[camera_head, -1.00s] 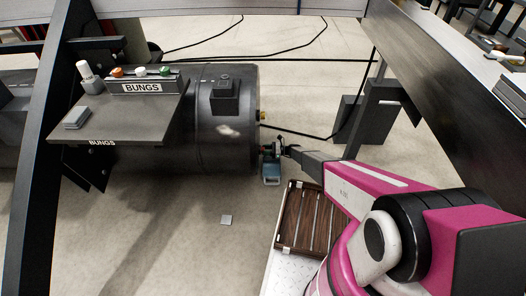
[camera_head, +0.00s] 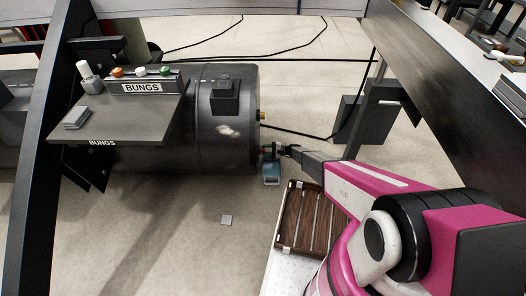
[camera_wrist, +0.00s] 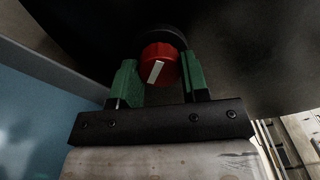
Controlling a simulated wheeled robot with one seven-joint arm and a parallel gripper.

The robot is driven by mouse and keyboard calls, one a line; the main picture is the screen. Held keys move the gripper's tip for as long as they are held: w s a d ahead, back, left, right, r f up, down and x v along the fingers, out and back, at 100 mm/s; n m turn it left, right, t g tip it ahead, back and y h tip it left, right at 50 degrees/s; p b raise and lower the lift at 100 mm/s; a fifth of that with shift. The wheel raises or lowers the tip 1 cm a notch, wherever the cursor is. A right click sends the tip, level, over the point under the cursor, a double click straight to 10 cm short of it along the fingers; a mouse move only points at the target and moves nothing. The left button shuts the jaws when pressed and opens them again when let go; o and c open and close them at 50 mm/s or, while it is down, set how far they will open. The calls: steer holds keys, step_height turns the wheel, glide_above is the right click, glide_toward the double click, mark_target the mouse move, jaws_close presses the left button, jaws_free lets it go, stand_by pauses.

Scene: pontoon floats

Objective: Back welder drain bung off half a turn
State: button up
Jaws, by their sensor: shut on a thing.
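The drain bung (camera_wrist: 158,65) is a red ribbed cap with a white line across its face, set in a dark round collar at the end of a dark float. The white line leans a little right of upright in the wrist view. The green fingers of my gripper (camera_wrist: 157,80) are shut on the bung, one on each side. In the head view my gripper (camera_head: 271,151) is at the lower right end of the dark cylindrical float (camera_head: 225,145). The bung is too small there to make out clearly.
A blue container (camera_head: 271,174) stands below the gripper. A brass fitting (camera_head: 262,115) sits higher on the float's end. A shelf marked BUNGS (camera_head: 125,118) holds orange, white and green bungs. A dark slatted tray (camera_head: 312,220) lies near my arm. Dark beams flank the float.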

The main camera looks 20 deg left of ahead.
stand_by(0.3)
steer(key=n, duration=0.7)
steer(key=o, duration=0.7)
steer(key=shift+n, duration=0.3)
steer(key=shift+o, duration=0.3)
steer(key=shift+d, duration=0.1)
steer(key=shift+v, duration=2.95)
